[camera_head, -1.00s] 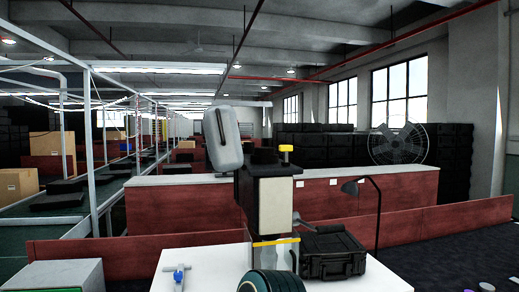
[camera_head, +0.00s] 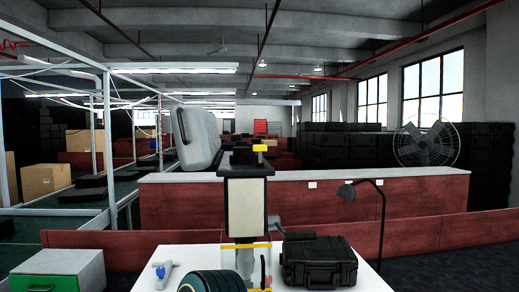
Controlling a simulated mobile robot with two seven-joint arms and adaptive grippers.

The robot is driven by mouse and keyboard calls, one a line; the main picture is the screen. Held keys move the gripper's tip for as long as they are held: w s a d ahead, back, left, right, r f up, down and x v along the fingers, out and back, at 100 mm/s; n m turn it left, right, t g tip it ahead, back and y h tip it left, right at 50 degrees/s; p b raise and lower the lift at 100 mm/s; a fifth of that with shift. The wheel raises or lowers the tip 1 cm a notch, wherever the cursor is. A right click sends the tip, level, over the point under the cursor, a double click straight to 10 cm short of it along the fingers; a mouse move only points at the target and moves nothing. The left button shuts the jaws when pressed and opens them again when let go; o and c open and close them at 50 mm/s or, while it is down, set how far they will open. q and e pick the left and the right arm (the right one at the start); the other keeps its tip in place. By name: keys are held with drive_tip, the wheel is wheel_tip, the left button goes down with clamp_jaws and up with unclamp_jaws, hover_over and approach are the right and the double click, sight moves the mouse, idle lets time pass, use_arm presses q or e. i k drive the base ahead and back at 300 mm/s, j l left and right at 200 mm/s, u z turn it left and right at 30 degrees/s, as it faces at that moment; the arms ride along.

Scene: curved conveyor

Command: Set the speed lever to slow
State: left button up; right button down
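A narrow black stand with a cream front panel (camera_head: 246,207) rises behind the white table. It has a black top and a yellow piece (camera_head: 260,148) on it. A short dark grey bar (camera_head: 296,235) shows to the right of the stand, just above a black case; I cannot tell whether it is the speed lever, and no slow mark is readable. Neither of my grippers is in view.
On the white table (camera_head: 190,258) are a black hard case (camera_head: 318,262), a white-and-blue tool (camera_head: 164,273) and a dark ribbed round object (camera_head: 211,282). A black lamp (camera_head: 382,215) stands at the right. Red partitions (camera_head: 310,205) and a grey rounded case (camera_head: 195,138) are behind.

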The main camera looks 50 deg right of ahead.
sight(260, 148)
drive_tip(key=k+l+u, duration=0.25)
drive_tip(key=k+l, duration=0.35)
drive_tip(key=l, duration=0.15)
drive_tip(key=k+l, duration=0.55)
drive_tip(key=l, duration=0.15)
